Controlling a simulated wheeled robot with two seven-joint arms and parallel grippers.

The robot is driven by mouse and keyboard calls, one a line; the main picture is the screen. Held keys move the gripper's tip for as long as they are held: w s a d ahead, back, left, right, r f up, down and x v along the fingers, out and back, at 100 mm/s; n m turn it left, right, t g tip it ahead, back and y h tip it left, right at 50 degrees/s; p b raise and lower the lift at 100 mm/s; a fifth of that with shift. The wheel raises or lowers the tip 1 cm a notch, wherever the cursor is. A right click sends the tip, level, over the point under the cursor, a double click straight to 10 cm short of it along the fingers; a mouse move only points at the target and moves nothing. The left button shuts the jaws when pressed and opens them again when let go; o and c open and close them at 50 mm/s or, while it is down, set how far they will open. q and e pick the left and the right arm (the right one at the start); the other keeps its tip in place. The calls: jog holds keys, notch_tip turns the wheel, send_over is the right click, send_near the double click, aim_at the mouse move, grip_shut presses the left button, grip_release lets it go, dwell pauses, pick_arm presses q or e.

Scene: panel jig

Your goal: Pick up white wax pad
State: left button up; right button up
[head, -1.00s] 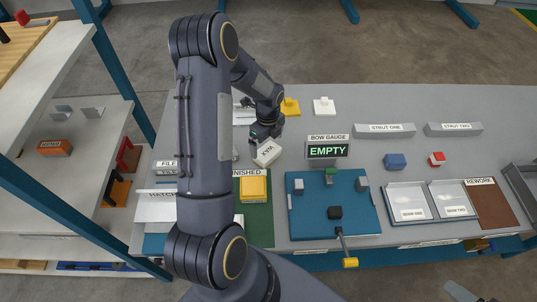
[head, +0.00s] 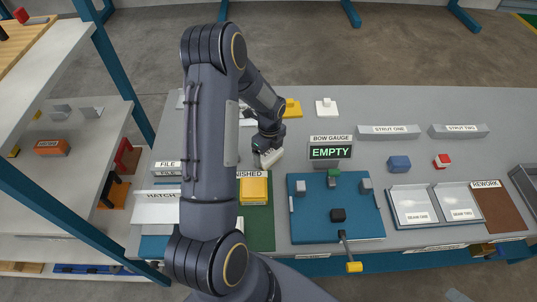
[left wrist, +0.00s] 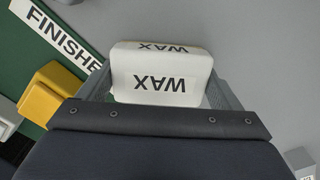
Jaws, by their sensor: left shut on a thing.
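The white wax pad (head: 271,158) is a small white block at the left part of the grey table, above the green mat. In the left wrist view the pad (left wrist: 160,80) sits between the two grey fingers, with WAX lettering on two faces. My left gripper (head: 266,149) is shut on it, with a finger at each side. I cannot tell for certain whether the pad is clear of the table. My right gripper does not show in a way I can make out.
The green FINISHED mat (head: 261,232) with a yellow block (head: 254,190) lies just in front of the pad. The EMPTY gauge sign (head: 331,152) and blue fixture board (head: 310,222) stand to the right. Behind are a yellow block (head: 293,107) and a white one (head: 326,106).

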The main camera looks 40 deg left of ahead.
aim_at(268, 152)
pick_arm(q)
jog(key=shift+r+p, duration=0.4)
jog(key=shift+r, duration=0.15)
notch_tip(268, 152, up, 2)
jog(key=shift+r+p, duration=0.25)
jog(key=shift+p, duration=0.6)
jog(key=s+r+p, duration=0.1)
jog(key=s+r, duration=0.1)
jog(key=s+d+r+p, duration=0.1)
jog(key=s+r, duration=0.1)
jog(key=r, duration=0.1)
jog(key=shift+d+r+p, duration=0.1)
jog(key=shift+d+p, duration=0.05)
jog(key=shift+p, duration=0.25)
jog(key=s+d+r, duration=0.3)
jog(key=s+r, duration=0.1)
jog(key=s, duration=0.5)
jog(key=shift+s, duration=0.2)
jog(key=shift+r, duration=0.1)
